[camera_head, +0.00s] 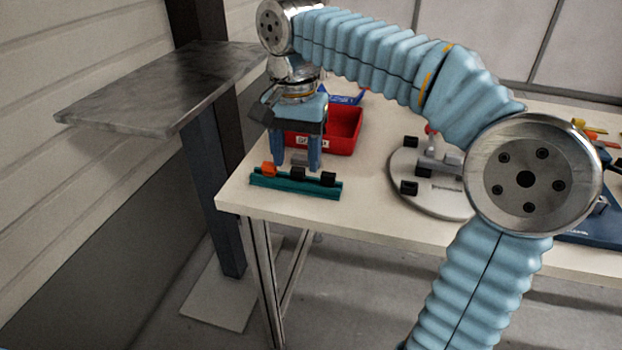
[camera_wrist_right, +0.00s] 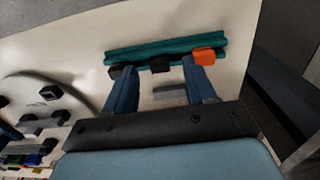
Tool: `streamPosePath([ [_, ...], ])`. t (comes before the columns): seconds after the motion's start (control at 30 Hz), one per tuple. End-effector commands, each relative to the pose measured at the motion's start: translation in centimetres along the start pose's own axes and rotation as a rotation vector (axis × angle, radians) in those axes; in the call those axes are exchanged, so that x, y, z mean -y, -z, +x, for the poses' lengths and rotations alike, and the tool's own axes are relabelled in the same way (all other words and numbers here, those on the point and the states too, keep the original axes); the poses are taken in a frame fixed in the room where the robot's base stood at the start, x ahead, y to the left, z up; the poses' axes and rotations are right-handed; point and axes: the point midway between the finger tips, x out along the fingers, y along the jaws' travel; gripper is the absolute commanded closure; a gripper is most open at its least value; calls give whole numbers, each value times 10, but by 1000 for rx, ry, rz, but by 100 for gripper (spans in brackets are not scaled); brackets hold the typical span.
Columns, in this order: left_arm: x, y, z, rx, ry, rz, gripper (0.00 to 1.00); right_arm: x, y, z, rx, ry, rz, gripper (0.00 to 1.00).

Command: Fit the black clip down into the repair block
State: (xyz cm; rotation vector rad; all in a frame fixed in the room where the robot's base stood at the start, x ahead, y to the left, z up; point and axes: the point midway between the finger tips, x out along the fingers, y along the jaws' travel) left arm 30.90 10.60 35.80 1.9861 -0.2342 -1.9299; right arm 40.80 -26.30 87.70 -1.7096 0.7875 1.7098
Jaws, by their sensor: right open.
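A teal rail (camera_head: 262,181) lies near the table's left front corner. It carries an orange clip (camera_head: 268,169) and two black clips, one in the middle (camera_head: 298,173) and one at the right end (camera_head: 328,179). The rail also shows in the wrist view (camera_wrist_right: 135,53). My right gripper (camera_head: 297,166) points down at the rail, open and empty. Its fingertips lie either side of the middle black clip (camera_wrist_right: 160,65) in the wrist view, apart from it. A grey block (camera_wrist_right: 170,94) lies beside the rail; I cannot tell whether it is the repair block. My left gripper is out of view.
A red bin (camera_head: 345,131) stands behind my right gripper. A round grey plate (camera_head: 440,199) with black pieces (camera_head: 409,188) and a grey fixture stands to the right. A grey shelf (camera_head: 165,85) juts out at left. The table between rail and plate is clear.

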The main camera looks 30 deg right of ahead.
Motion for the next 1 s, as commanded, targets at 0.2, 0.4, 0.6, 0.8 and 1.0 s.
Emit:
streamPosePath([
  [0.2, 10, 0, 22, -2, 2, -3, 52, 7, -6, 27, 0, 1, 1, 45],
  [0.4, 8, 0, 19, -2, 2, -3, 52, 7, -6, 24, 0, 1, 2, 45],
  [0.6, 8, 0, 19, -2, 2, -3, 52, 7, -6, 24, 0, 1, 2, 75],
  [0.8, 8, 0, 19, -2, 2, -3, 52, 7, -6, 24, 0, 1, 2, 100],
  [1.0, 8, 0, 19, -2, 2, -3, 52, 7, -6, 24, 0, 1, 2, 100],
])
